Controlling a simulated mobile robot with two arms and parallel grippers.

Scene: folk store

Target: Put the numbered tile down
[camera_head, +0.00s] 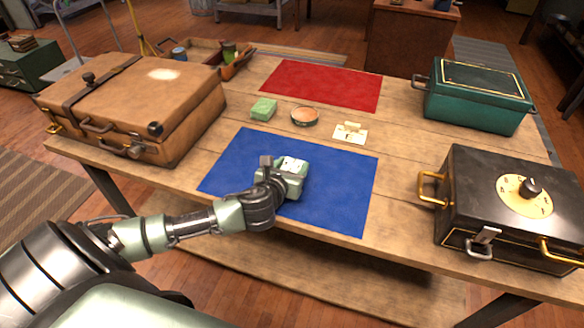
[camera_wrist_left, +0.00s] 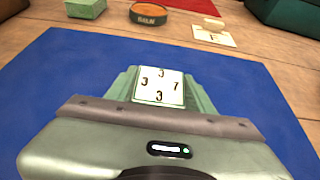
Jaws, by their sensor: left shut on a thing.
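The numbered tile is a small cream square with a digit along each edge, and it shows clearly in the left wrist view (camera_wrist_left: 160,86). In the head view the tile (camera_head: 294,164) is partly hidden by my gripper. My left gripper (camera_head: 290,172) is shut on the tile, over the blue mat (camera_head: 340,195). I cannot tell whether the tile touches the mat. The blue mat also fills much of the left wrist view (camera_wrist_left: 60,100). My right gripper is not in view.
A red mat (camera_head: 322,84), green block (camera_head: 263,109), round tin (camera_head: 305,116) and cream card (camera_head: 350,132) lie behind. A brown suitcase (camera_head: 190,110) stands left. A teal box (camera_head: 475,105) and a black dial box (camera_head: 480,205) stand right. The blue mat's right part is clear.

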